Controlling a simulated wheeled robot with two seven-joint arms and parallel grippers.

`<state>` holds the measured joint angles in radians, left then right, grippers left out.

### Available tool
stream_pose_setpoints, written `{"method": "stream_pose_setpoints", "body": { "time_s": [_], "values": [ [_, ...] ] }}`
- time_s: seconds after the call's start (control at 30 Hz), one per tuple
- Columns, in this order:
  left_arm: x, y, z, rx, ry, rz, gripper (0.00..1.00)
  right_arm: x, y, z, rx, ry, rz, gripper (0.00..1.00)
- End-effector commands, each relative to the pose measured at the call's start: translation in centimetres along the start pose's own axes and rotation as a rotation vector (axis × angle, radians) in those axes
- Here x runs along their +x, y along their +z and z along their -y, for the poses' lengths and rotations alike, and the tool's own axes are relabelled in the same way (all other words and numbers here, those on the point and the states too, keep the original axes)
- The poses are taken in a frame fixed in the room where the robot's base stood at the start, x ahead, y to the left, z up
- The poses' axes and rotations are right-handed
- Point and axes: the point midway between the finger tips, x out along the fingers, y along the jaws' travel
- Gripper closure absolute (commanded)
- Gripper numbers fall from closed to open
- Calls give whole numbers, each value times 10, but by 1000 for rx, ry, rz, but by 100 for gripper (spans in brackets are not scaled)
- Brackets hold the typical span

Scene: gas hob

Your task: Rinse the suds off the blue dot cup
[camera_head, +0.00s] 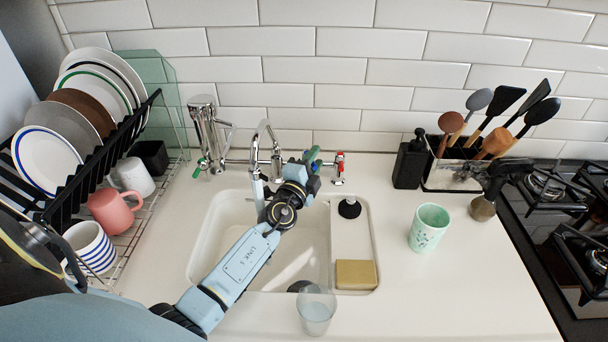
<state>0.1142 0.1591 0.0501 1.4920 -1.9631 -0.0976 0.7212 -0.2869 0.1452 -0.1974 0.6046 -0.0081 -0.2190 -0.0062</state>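My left arm reaches over the white sink (215,240). My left gripper (308,165) is just right of the curved metal tap (256,160), near the red-marked tap handle (340,168). Small green and blue parts show at its tip. I cannot tell whether it is open, shut or holding anything. I make out no cup with blue dots and no suds. A pale mint cup (428,230) with darker green marks stands upright on the counter right of the sink.
A rack (125,235) at left holds plates, a pink mug (113,211) and a blue-striped cup (91,247). A clear glass (317,311) stands at the sink's front edge, near a sponge (356,274). A soap bottle (410,163) and utensils stand right; counter's front right is clear.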

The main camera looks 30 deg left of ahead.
Motion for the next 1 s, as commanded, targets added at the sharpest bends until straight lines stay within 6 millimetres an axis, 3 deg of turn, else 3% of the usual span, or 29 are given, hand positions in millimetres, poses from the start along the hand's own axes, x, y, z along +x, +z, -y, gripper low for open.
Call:
{"method": "stream_pose_setpoints", "body": {
  "time_s": [0.53, 0.7, 1.0],
  "values": [
    [-106, 0, -1, 1, 2, 0, 68, 2, 9, -3, -4, 3, 11, 68],
    [-122, 0, -1, 1, 0, 0, 68, 6, 8, -4, -5, 5, 10, 68],
    [-126, 0, 1, 0, -1, 0, 68, 6, 3, -11, -7, 14, 3, 68]
  ]
}}
